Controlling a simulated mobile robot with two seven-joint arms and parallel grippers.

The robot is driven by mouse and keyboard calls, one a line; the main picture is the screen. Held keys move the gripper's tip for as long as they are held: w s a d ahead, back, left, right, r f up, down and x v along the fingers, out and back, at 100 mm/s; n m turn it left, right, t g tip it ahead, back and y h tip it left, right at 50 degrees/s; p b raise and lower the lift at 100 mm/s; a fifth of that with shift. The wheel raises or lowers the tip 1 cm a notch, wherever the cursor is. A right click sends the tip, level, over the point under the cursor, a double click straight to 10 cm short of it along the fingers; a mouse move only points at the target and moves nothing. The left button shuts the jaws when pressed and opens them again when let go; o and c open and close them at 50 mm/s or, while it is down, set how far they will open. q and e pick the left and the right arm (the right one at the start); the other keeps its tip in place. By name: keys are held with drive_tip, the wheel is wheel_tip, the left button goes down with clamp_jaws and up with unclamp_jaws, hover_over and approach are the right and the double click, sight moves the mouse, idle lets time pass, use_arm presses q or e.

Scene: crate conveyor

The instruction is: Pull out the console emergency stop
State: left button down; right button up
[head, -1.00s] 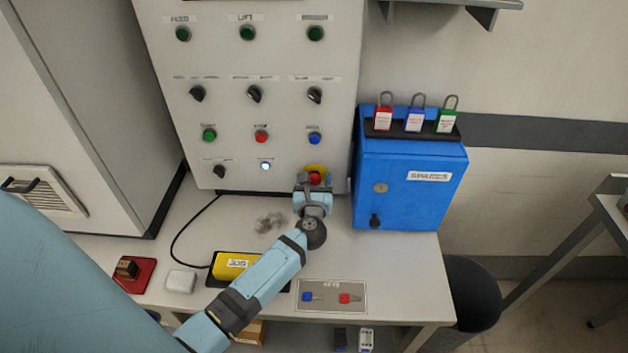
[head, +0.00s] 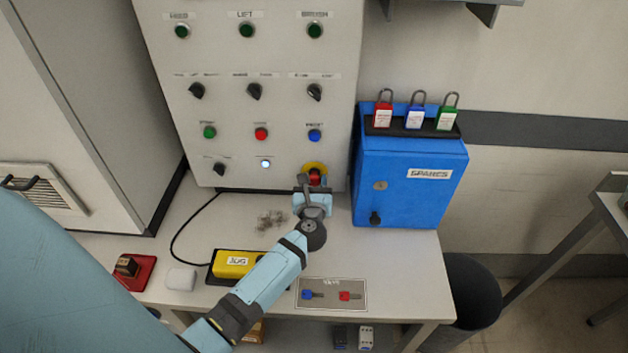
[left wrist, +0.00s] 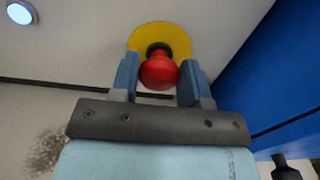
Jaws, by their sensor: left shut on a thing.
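The console emergency stop (head: 315,175) is a red mushroom knob on a yellow round plate, low on the right of the grey console panel (head: 290,115). In the left wrist view the red knob (left wrist: 159,71) sits between the two fingers, with the yellow disc (left wrist: 160,38) behind it and a dark collar between them. My left gripper (head: 313,184) reaches it from the front and is shut on the knob; it also shows in the left wrist view (left wrist: 160,82). My right gripper is not in view.
A blue spares box (head: 410,185) stands close to the right, with padlocks on top. Switches and buttons cover the panel above.

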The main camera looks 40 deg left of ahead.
use_arm(q)
drive_tip(key=c, duration=0.7)
unclamp_jaws()
drive_tip(key=shift+b+v, duration=0.35)
drive_tip(key=shift+v, duration=3.45)
drive_tip(key=shift+a, duration=0.1)
